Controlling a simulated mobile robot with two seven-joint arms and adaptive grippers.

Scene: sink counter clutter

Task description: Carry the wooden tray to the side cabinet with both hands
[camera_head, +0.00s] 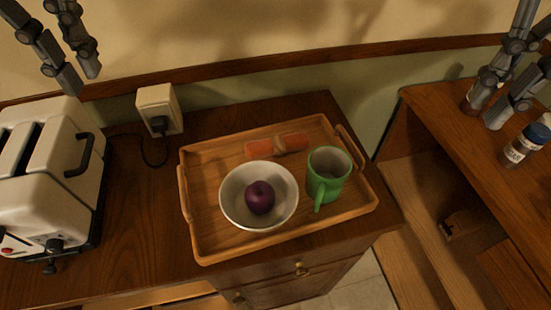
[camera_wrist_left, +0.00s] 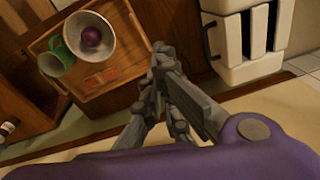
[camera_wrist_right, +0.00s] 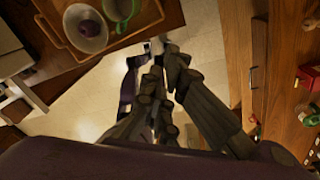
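The wooden tray (camera_head: 215,247) lies on the dark wooden counter in the head view, a raised handle at each short side. It holds a white bowl (camera_head: 232,205) with a purple round fruit (camera_head: 260,198), a green mug (camera_head: 325,186) and an orange-red item (camera_head: 262,147) with a pale middle. The tray also shows in the left wrist view (camera_wrist_left: 105,83) and right wrist view (camera_wrist_right: 70,53). My left gripper (camera_head: 84,80) is open and empty above the toaster, apart from the tray. My right gripper (camera_head: 487,110) is open over the wooden side cabinet (camera_head: 480,150), apart from the tray.
A white toaster (camera_head: 40,175) stands left of the tray; its cord runs to a wall socket (camera_head: 160,108). A floor gap separates counter and cabinet.

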